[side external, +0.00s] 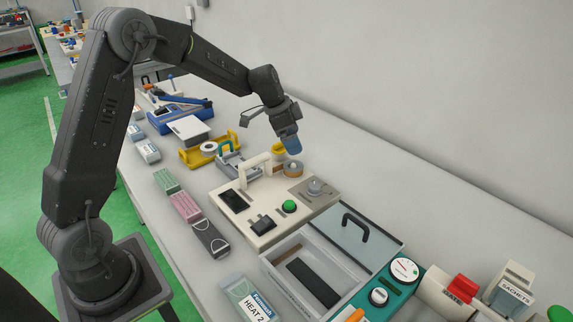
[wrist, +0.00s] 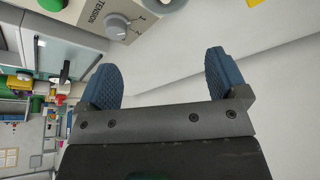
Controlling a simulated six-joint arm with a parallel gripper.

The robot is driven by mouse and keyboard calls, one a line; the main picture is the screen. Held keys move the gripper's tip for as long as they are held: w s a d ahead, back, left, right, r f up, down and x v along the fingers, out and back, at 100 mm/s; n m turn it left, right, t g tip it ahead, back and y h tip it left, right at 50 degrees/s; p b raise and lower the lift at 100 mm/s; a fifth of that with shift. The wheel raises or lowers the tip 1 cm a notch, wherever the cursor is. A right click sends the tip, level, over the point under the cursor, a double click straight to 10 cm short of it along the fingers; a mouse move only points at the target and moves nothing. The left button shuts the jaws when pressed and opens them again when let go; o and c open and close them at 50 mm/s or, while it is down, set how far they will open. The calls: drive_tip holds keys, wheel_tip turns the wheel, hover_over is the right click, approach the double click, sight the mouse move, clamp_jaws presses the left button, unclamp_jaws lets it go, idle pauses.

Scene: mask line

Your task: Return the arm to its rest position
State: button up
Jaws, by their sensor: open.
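My gripper (wrist: 160,80) is open in the wrist view, with its two blue fingers apart and nothing between them. In the side external view my gripper (side external: 292,144) hangs above the back of the bench, close to the tape rolls and the beige machine. I cannot tell from this view whether it touches them. My arm reaches out over the bench from its base at the left.
A beige machine (side external: 262,229) with a green button and a grey knob stands below my gripper. A clear-lidded bin (side external: 279,262) and a teal unit (side external: 386,273) lie to the right. Boxes (side external: 186,207) line the front edge. A wall (side external: 430,90) runs behind.

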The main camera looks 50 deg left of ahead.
drive_tip(key=s+d+r+n+y, duration=0.1)
drive_tip(key=s+d+r, duration=0.3)
drive_tip(key=s+r, duration=0.25)
drive_tip(key=s+d+r+n, duration=0.2)
drive_tip(key=s+d+r, duration=0.25)
drive_tip(key=s, duration=0.25)
drive_tip(key=s+d+r+n+t+y, duration=0.1)
drive_tip(key=s+n, duration=0.3)
drive_tip(key=s, duration=1.3)
drive_tip(key=shift+s+d+t+y, duration=0.2)
drive_tip(key=shift+d+t+y, duration=0.1)
drive_tip(key=shift+d+t, duration=0.25)
